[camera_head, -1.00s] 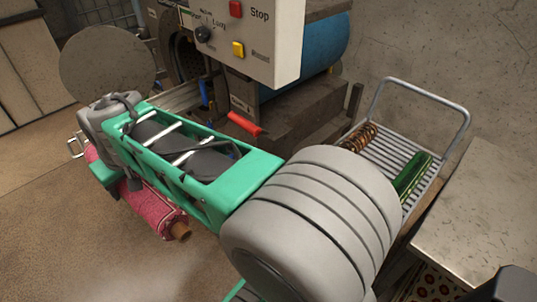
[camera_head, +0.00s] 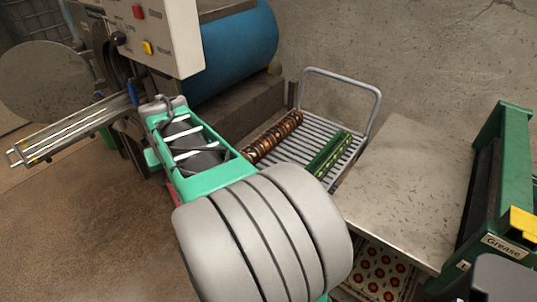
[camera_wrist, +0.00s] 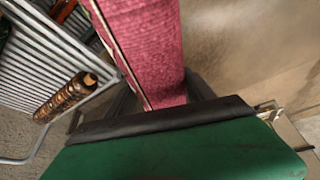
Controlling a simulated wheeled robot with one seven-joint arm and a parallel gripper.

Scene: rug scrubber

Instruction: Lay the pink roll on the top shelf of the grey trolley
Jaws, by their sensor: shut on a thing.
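The pink roll (camera_wrist: 150,45) is held in my gripper (camera_wrist: 158,98) and runs away from it in the wrist view. In the head view my green and grey arm hides nearly all of the roll and the fingers. Only a pink sliver (camera_head: 176,197) shows beside the arm. The grey trolley (camera_head: 315,125) stands right of the arm, with a slatted top shelf and a tubular handle. A brown patterned roll (camera_head: 272,138) and a green roll (camera_head: 328,155) lie on that shelf, with bare slats between them. In the wrist view the slats (camera_wrist: 40,55) are left of the pink roll.
A metal-topped table (camera_head: 410,190) stands close right of the trolley. A green rack (camera_head: 500,170) with a "Grease" label stands beyond it. A machine with a blue drum (camera_head: 240,50) and control panel (camera_head: 160,30) is behind the arm. A slatted rail (camera_head: 70,133) projects at left.

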